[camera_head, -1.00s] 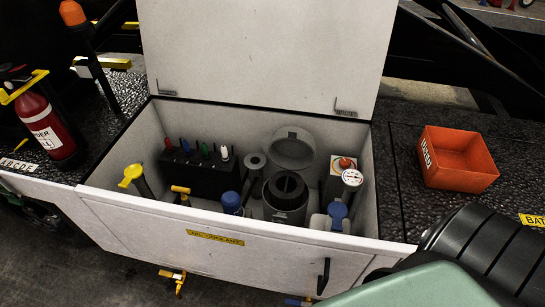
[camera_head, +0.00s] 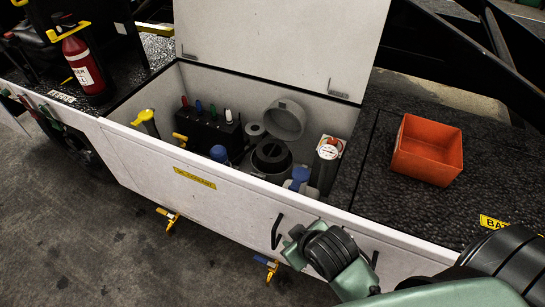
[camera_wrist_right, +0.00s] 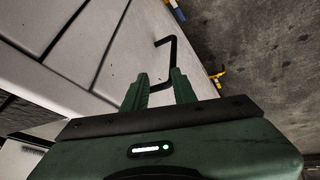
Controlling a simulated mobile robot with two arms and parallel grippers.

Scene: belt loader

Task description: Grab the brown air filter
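An open grey canister (camera_head: 270,160) stands inside the white bin, its round lid (camera_head: 285,118) tipped back. A dark, hollow round part (camera_head: 271,152) shows in its mouth; its colour looks near black, and I cannot tell whether it is the brown air filter. My right gripper (camera_head: 290,242) is outside the bin, low at the front panel close to the black handle (camera_head: 278,232). My left gripper is not in view.
The white bin (camera_head: 165,160) has its large lid (camera_head: 280,45) raised. Inside are a black block (camera_head: 205,133) with coloured plugs, blue-capped containers and a gauge (camera_head: 328,150). An orange box (camera_head: 428,150) sits right. A fire extinguisher (camera_head: 83,65) stands left. Yellow-handled valves (camera_head: 168,218) jut below.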

